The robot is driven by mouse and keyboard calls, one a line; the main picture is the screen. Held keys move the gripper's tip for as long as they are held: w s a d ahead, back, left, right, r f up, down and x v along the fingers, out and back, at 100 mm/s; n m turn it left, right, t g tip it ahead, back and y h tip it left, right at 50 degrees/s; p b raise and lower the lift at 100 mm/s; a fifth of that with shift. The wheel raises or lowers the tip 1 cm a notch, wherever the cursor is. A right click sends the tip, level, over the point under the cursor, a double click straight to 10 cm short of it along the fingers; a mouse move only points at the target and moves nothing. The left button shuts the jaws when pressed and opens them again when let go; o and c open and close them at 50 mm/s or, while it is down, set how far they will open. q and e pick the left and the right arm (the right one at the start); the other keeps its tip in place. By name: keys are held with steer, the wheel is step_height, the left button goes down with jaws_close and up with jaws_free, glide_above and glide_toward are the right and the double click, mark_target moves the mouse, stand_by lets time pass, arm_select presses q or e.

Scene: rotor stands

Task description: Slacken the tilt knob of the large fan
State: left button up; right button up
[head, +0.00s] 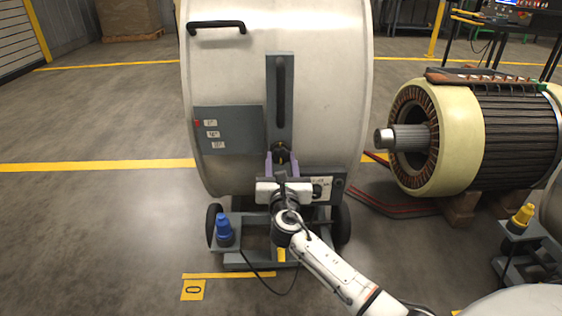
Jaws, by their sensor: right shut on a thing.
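The large fan (340,60) is a big pale drum on a wheeled grey stand in the middle of the head view. A grey upright plate with a dark handle (280,90) is on its side. The dark tilt knob (281,150) is at the foot of this plate, partly hidden by my gripper. My right gripper (282,160) comes from below, its purple fingers on both sides of the knob and shut on it. My left gripper is not in view.
A blue plug (224,228) sits on the stand's left. A large motor (470,130) rests on wooden blocks at the right, with red hoses (395,202) on the floor. A yellow plug (522,216) stands lower right. The floor at left is clear.

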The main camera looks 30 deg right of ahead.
steer(key=m, duration=0.3)
steer(key=shift+a+m+b, duration=0.1)
steer(key=shift+m+b, duration=0.35)
steer(key=shift+m, duration=1.35)
steer(key=m+b, duration=0.1)
steer(key=m, duration=0.3)
steer(key=shift+b, duration=0.4)
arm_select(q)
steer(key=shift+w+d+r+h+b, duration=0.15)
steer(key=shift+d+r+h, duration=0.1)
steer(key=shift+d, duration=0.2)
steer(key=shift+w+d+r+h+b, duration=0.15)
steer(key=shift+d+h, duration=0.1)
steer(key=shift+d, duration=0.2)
arm_select(e)
steer(key=shift+m, duration=0.9)
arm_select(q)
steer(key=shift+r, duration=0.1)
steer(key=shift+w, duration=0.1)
arm_select(e)
steer(key=o, duration=1)
steer(key=shift+o, duration=0.2)
steer(key=shift+r, duration=0.1)
